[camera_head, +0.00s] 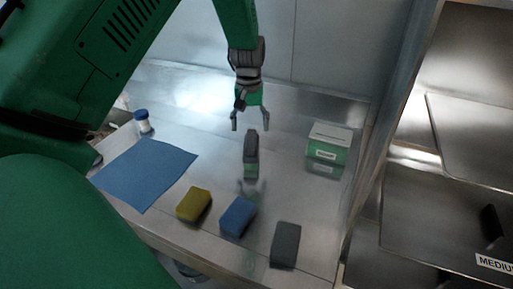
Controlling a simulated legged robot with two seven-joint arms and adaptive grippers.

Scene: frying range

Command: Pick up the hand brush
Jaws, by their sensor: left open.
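My left gripper (250,122) hangs from above over the steel counter, fingers spread apart, with nothing between them. Just below it in the picture is a narrow dark grey object (251,145), which looks like the hand brush. Its outline blends with reflections in the shiny steel, so its exact shape is hard to tell. The fingertips appear apart from it, one to each side of its upper end. My right gripper is not in view.
A yellow sponge (194,204), a blue sponge (238,216) and a dark grey block (285,245) lie along the counter's front. A blue cloth (145,172) and small blue-capped container (143,122) are left. A green-white box (328,146) stands right, beside steel shelving (470,135).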

